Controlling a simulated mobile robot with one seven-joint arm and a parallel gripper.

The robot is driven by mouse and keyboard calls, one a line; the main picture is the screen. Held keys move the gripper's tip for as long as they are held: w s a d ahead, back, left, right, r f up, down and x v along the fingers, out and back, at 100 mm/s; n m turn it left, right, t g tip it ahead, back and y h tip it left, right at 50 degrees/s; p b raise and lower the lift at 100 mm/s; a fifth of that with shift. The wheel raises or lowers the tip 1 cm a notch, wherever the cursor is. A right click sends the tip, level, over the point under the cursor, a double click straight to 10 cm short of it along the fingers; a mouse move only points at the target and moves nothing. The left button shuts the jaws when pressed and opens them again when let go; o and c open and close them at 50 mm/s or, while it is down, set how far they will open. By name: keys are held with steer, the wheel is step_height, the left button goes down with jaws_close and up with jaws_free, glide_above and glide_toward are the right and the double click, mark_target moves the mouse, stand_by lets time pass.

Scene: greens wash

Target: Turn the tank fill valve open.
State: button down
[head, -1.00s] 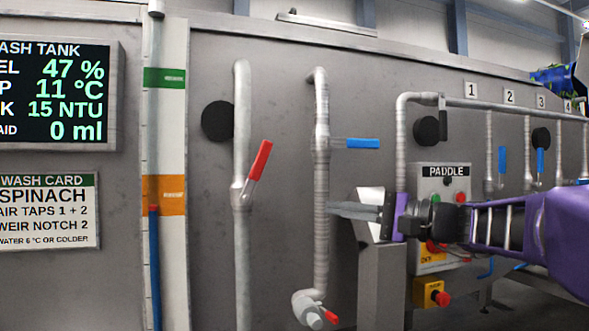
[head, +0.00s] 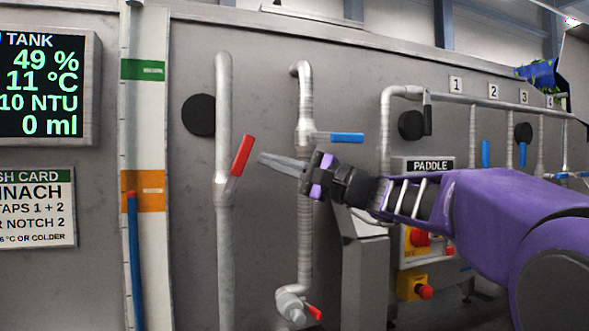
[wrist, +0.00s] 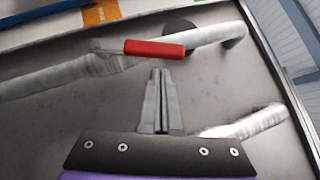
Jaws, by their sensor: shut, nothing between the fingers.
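A red lever handle (head: 242,155) sits on a valve on the left vertical pipe (head: 225,250), tilted up and to the right. A blue lever handle (head: 340,138) lies level on the middle pipe (head: 305,215). I see no label saying which is the tank fill valve. My gripper (head: 260,158) is shut and empty, its tips just right of the red lever. In the wrist view the fingertips (wrist: 161,72) are just short of the red lever (wrist: 155,47); I cannot tell whether they touch it.
The tank display (head: 45,85) reads 49 % and 11 °C. A wash card (head: 38,207) hangs below it. A level gauge (head: 150,110) stands left of the pipes. The paddle box (head: 430,165) and a yellow box with a red button (head: 411,286) are to the right, near my arm.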

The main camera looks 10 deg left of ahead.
mark_target(243, 147)
steer(key=shift+s+a+r, duration=0.15)
steer(key=shift+s+a, duration=0.15)
steer(key=shift+a, duration=0.25)
steer(key=r+n+h+p, duration=0.1)
steer(key=s+a+r+n+g+p, duration=0.1)
steer(key=shift+a+h+p, duration=0.3)
steer(key=shift+h+p, duration=0.1)
steer(key=shift+s+a+r+n, duration=0.15)
steer(key=shift+s+a+n, duration=0.2)
steer(key=shift+a, duration=0.15)
